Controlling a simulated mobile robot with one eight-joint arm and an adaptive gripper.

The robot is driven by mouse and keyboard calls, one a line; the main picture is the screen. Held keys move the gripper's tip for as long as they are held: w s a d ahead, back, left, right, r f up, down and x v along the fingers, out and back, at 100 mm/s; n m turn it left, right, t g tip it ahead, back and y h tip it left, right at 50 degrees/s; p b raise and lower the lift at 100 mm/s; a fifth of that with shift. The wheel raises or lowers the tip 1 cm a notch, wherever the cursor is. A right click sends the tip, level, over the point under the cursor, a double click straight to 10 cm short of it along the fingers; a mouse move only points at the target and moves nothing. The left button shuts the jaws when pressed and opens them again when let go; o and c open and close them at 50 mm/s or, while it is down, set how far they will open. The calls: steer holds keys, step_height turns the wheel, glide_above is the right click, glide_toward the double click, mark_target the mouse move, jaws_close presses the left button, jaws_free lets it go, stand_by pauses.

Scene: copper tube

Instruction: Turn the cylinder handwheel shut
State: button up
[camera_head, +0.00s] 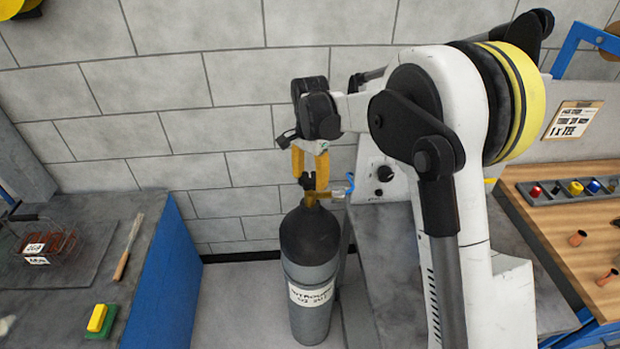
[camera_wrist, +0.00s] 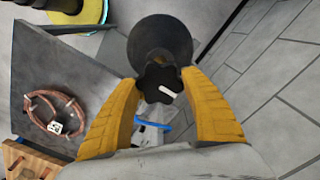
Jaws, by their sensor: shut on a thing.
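The gas cylinder (camera_head: 308,245) stands upright on the floor by the wall, grey with a black shoulder and a white label. Its black handwheel (camera_head: 307,181) sits on top of a brass valve (camera_head: 312,200). My gripper (camera_head: 309,170) comes down from above with its yellow fingers at the handwheel. In the wrist view, the lobed black handwheel (camera_wrist: 160,83) with a white mark lies between the two fingertips of my gripper (camera_wrist: 160,78). The fingers are shut on it from both sides. The cylinder's dark top (camera_wrist: 160,38) shows behind it.
A blue hose (camera_head: 349,184) leaves the valve beside a white machine (camera_head: 385,178). A left bench (camera_head: 150,245) holds a wire basket (camera_head: 45,243), a brush (camera_head: 128,248) and a sponge (camera_head: 100,320). A wooden bench (camera_head: 545,215) stands right. A copper coil (camera_wrist: 55,112) shows in the wrist view.

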mark_target(310, 178)
steer(key=o, duration=1.2)
steer(key=shift+c, duration=0.2)
step_height(310, 178, up, 12)
